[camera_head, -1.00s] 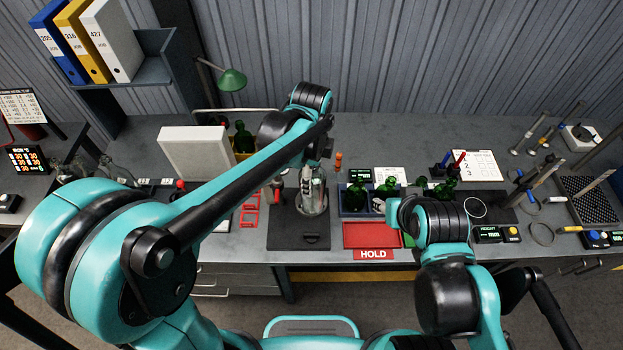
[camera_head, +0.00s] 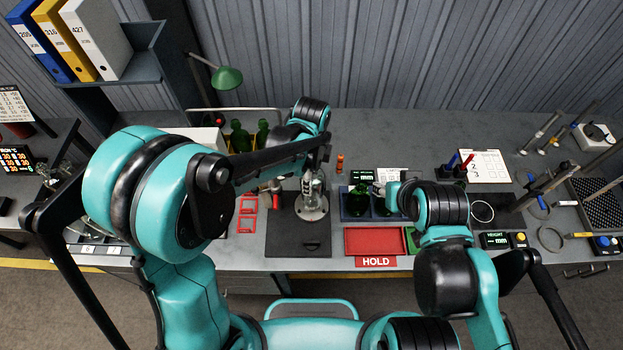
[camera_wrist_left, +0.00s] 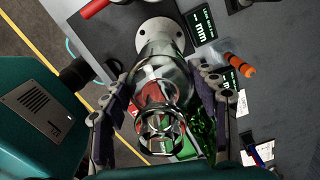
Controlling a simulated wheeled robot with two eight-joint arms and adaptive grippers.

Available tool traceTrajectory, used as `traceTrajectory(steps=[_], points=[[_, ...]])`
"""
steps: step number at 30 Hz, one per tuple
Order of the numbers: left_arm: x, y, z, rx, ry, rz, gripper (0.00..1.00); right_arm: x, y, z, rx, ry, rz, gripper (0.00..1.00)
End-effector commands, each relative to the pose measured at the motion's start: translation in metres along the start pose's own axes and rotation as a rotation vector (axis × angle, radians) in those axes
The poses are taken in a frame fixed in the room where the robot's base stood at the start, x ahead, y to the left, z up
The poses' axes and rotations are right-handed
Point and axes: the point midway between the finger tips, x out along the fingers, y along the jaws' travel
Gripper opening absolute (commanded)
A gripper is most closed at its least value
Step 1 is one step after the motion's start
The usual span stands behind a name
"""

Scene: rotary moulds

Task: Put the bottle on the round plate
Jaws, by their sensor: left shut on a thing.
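A clear glass bottle (camera_wrist_left: 165,75) is held between the fingers of my left gripper (camera_wrist_left: 160,108) in the left wrist view. In the head view my left gripper (camera_head: 312,172) points down, with the bottle (camera_head: 313,190) below it. The round plate (camera_head: 312,211) is a pale disc on a dark base. The bottle's lower end is over the plate, which also shows in the left wrist view (camera_wrist_left: 160,30). I cannot tell whether they touch. My right gripper is mostly hidden by its own arm beside the green bottles, and its fingers are not clear.
Green bottles (camera_head: 359,199) stand in a blue tray just right of the plate. A red HOLD tray (camera_head: 375,241) lies in front of them. Red frames (camera_head: 247,215) lie to the left. A small orange object (camera_head: 339,163) and a display (camera_head: 354,177) stand behind.

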Motion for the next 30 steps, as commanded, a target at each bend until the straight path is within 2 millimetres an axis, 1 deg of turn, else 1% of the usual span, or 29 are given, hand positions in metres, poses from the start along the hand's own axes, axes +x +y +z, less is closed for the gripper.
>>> traceTrajectory(steps=[1, 3, 11, 15, 16, 18, 26, 30], points=[[0.007, 0.0, 0.0, 0.0, 0.0, 0.0, 0.0, 0.001, 0.0, 0.001, 0.0, 0.0, 0.0, 0.4], [0.012, 0.0, 0.0, 0.0, 0.0, 0.0, 0.0, 0.001, 0.0, 0.001, 0.0, 0.0, 0.0, 0.4], [0.013, 0.0, 0.0, 0.0, 0.0, 0.0, 0.0, 0.001, 0.0, 0.001, 0.0, 0.0, 0.0, 0.4], [0.017, 0.0, 0.0, 0.0, 0.0, 0.0, 0.0, 0.005, 0.0, 0.003, 0.0, 0.0, 0.0, 0.4], [0.017, 0.0, 0.0, 0.0, 0.0, 0.0, 0.65, 0.004, 0.0, 0.003, 0.0, 0.0, 0.0, 0.4], [0.016, 0.0, 0.0, 0.0, 0.0, 0.0, 0.8, 0.004, 0.0, 0.003, 0.0, 0.0, 0.0, 0.4], [0.016, 0.0, 0.0, 0.0, 0.0, 0.0, 0.8, 0.003, 0.0, 0.002, 0.0, 0.0, 0.0, 0.4], [0.01, 0.0, 0.0, 0.0, 0.0, 0.0, 0.8, -0.001, 0.0, -0.001, 0.0, 0.0, 0.0, 0.4]])
